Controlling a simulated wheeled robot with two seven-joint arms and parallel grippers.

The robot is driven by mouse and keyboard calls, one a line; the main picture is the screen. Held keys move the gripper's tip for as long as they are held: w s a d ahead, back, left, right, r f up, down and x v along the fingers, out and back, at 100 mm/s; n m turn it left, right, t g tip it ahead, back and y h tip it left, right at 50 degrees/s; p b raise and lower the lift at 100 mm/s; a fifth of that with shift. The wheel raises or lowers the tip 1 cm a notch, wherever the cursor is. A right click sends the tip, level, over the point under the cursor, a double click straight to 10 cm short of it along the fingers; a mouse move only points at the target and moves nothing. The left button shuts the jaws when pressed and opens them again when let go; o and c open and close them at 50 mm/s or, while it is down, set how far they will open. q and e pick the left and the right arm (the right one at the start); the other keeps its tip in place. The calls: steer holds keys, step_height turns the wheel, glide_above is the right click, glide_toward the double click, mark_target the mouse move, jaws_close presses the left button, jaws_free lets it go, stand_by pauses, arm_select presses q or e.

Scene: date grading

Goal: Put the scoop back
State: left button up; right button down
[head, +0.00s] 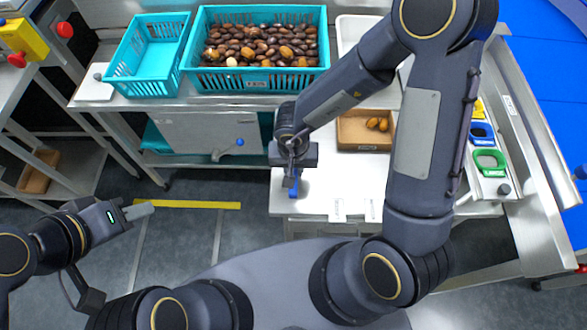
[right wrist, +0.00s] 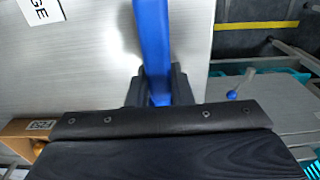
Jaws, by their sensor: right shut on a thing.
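My right gripper (head: 292,184) is over the front left corner of the white-topped metal table (head: 330,190). It is shut on a blue bar-like part, which I take to be the scoop (head: 294,192). In the right wrist view the scoop (right wrist: 152,45) runs up from between the two dark fingers (right wrist: 157,88) and out of the top of the picture. Its far end is not in view. My left gripper (head: 140,210) is over the floor at the left, away from the tables. Its grey fingertips are seen edge-on, so their gap cannot be judged.
A turquoise crate of dates (head: 258,82) and an empty turquoise crate (head: 150,82) stand at the back. A cardboard box (head: 352,140) with a few dates sits on the table. Blue and green cups (head: 489,162) stand at the right, by a blue belt (head: 545,110).

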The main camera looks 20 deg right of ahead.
steer(key=shift+r, duration=0.1)
steer(key=c, duration=1.3)
jaws_free()
